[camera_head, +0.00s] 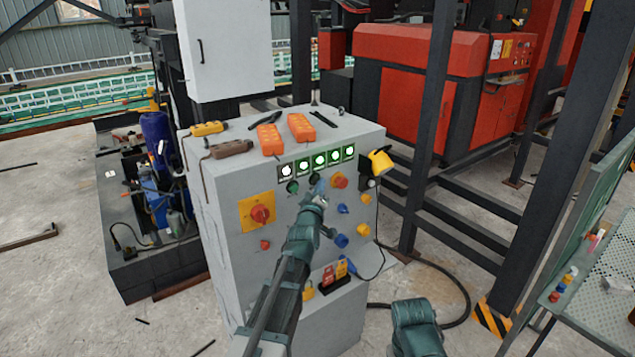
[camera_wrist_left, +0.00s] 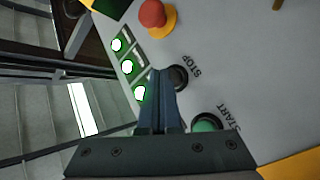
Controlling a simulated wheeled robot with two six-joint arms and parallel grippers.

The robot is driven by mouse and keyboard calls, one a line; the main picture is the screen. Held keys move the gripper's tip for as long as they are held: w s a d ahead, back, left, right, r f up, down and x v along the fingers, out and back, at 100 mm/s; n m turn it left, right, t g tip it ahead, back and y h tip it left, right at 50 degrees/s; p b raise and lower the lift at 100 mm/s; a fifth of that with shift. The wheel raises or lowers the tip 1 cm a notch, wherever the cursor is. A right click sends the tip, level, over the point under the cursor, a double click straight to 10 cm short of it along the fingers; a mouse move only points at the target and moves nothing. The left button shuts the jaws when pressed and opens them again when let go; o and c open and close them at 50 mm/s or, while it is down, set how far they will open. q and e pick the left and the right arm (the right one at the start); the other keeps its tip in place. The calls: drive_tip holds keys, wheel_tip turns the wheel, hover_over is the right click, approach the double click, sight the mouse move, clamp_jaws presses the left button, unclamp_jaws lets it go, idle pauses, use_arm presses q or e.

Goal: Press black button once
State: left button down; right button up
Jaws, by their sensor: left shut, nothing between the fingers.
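The black button (camera_wrist_left: 178,77), marked STOP, is on the sloped grey panel in the left wrist view. In the head view my left gripper covers the place where it sits. My left gripper (camera_head: 319,188) is shut and empty, pointing at the panel below the row of lit green indicators. In the left wrist view its closed fingers (camera_wrist_left: 161,78) end right beside the black button, overlapping its left edge. I cannot tell whether they touch it. A green button (camera_wrist_left: 206,122) marked START is close to the fingers. My right gripper does not show.
The grey control cabinet (camera_head: 225,185) also carries a red rotary switch on a yellow plate (camera_head: 261,214), a red mushroom button (camera_wrist_left: 152,13) and several blue and yellow knobs. Orange remotes (camera_head: 270,139) lie on top.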

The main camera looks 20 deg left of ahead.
use_arm(q)
drive_tip(key=shift+w+a, duration=0.45)
drive_tip(key=shift+a, duration=0.1)
idle(0.7)
idle(0.3)
drive_tip(key=shift+s+d, duration=0.8)
drive_tip(key=shift+d, duration=0.15)
drive_tip(key=s+d, duration=0.1)
drive_tip(key=d, duration=0.1)
drive_tip(key=s+d, duration=0.2)
idle(0.8)
